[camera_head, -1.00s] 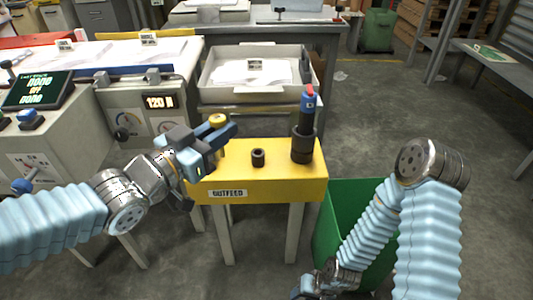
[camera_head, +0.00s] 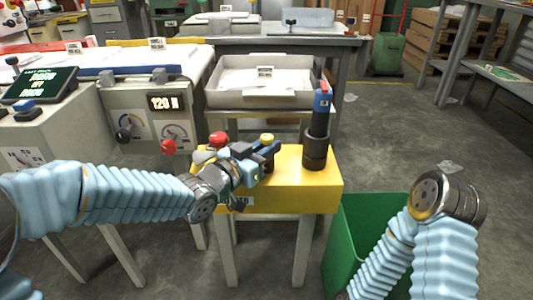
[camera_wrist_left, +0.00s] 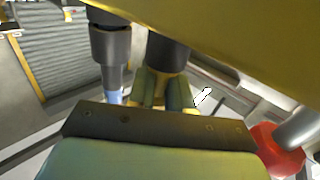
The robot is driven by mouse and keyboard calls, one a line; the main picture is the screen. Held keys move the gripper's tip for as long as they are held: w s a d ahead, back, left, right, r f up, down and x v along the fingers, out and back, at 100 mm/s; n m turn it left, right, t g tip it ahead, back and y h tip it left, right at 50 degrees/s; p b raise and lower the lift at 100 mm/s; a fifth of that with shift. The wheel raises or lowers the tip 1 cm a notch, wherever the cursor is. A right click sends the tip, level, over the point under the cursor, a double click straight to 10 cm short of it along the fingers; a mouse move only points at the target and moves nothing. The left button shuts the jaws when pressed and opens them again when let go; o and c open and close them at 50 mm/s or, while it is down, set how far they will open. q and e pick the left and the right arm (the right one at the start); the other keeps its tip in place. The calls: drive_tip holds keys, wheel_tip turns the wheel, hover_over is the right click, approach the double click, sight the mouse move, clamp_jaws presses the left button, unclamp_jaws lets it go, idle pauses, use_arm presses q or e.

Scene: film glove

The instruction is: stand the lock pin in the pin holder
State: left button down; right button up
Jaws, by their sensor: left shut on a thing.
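The lock pin shows as a yellow knob (camera_head: 267,139) on top of my left gripper (camera_head: 261,157), which is shut on it above the yellow outfeed table (camera_head: 318,193). In the left wrist view the two fingers of the left gripper (camera_wrist_left: 163,90) are close together, with a bit of yellow at their base. The pin holder, a short dark cylinder (camera_wrist_left: 168,52), is right at the fingertips there; the gripper hides it in the head view. I cannot tell whether the pin's lower end is in the holder. My right gripper is out of view; only its arm shows.
A tall dark stand (camera_head: 315,148) with a blue and black tool (camera_head: 322,103) is close on the right of the left gripper. A green bin (camera_head: 355,225) stands right of the table. A grey tray (camera_head: 263,97) is behind. A red knob (camera_head: 219,138) is behind the left wrist.

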use_arm(q)
drive_tip(key=shift+r, duration=0.1)
drive_tip(key=shift+f, duration=0.2)
drive_tip(key=c, duration=1)
unclamp_jaws()
drive_tip(key=shift+c, duration=0.2)
drive_tip(key=shift+r, duration=0.15)
drive_tip(key=shift+r, duration=0.2)
drive_tip(key=v, duration=1.2)
drive_tip(key=shift+f, duration=0.15)
